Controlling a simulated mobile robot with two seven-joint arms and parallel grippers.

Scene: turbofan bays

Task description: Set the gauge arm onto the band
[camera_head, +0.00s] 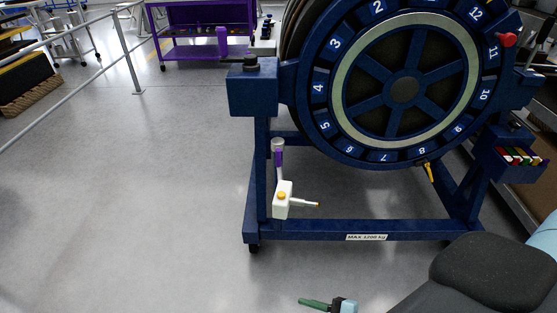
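A white gauge box with a yellow knob (282,198) and a thin orange-tipped probe pointing right hangs low at the left of the blue stand, below a purple-and-grey rod (279,156). It looks like the gauge arm. A pale ring band (345,72) runs around the face of the large blue numbered wheel. My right arm comes in at the lower right. At the bottom edge is a small light-blue and black part with a green piece (328,304), seemingly my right gripper; its fingers are not clear. My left gripper is out of view.
The blue stand frame (310,230) stands on the floor on casters. A red knob (508,40) sits at the wheel's upper right, and a rack of coloured handles (518,156) is at the right. Open grey floor (150,190) lies left, with a railing beyond.

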